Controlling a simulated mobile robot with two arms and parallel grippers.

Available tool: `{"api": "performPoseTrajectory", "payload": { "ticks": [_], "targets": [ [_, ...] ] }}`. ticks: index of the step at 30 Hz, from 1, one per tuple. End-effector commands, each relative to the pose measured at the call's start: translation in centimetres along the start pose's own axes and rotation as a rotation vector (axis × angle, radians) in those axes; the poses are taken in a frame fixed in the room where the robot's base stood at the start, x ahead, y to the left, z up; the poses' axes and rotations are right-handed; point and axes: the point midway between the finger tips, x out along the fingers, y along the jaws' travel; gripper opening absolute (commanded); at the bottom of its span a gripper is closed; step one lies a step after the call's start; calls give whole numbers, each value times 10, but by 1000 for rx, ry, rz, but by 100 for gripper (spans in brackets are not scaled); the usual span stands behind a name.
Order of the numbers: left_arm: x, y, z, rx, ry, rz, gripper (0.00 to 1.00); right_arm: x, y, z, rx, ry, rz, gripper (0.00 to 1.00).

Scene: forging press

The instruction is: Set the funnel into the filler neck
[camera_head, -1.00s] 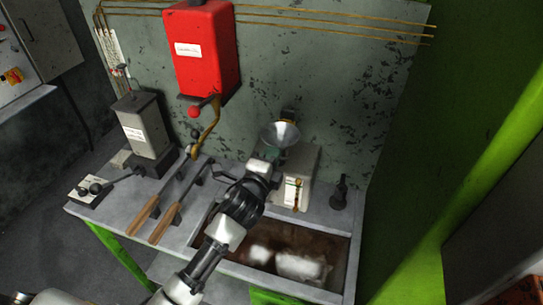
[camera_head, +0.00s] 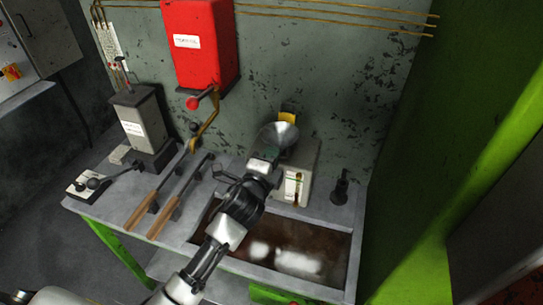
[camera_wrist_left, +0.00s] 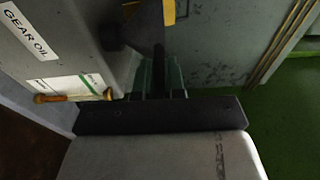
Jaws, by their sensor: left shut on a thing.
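The grey metal funnel (camera_head: 278,134) is above the box marked gear oil (camera_head: 303,168) at the back of the bench. My left gripper (camera_head: 267,158) is shut on the funnel, at its near side. In the left wrist view the fingers (camera_wrist_left: 158,80) are at the centre, with the dark funnel (camera_wrist_left: 143,32) beyond them. The gear oil box (camera_wrist_left: 75,50) is close on the left there. My right gripper is not in view.
A yellow piece (camera_head: 287,117) shows behind the funnel. A red box (camera_head: 200,45) with a crank hangs on the wall. Two wooden-handled tools (camera_head: 165,200) lie on the bench left of my arm. A recessed tray (camera_head: 325,243) is in front; a small dark fitting (camera_head: 340,188) stands right.

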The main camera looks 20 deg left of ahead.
Motion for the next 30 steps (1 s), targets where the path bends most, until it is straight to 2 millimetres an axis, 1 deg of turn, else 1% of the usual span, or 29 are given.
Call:
{"api": "performPoseTrajectory", "payload": {
  "ticks": [4,5,10,18,21,23,26,30],
  "targets": [
    [0,-1,0,0,0,-1,0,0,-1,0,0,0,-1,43],
    [0,-1,0,0,0,-1,13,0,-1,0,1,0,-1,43],
    [0,-1,0,0,0,-1,39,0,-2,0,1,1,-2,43],
    [0,0,0,0,0,1,40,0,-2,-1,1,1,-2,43],
    [-5,1,0,0,0,1,40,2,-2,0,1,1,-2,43],
    [-11,2,0,0,1,1,40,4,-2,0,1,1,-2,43],
    [-26,3,0,1,1,1,40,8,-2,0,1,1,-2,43],
    [-54,3,0,0,1,1,40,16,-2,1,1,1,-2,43]
  ]
}}
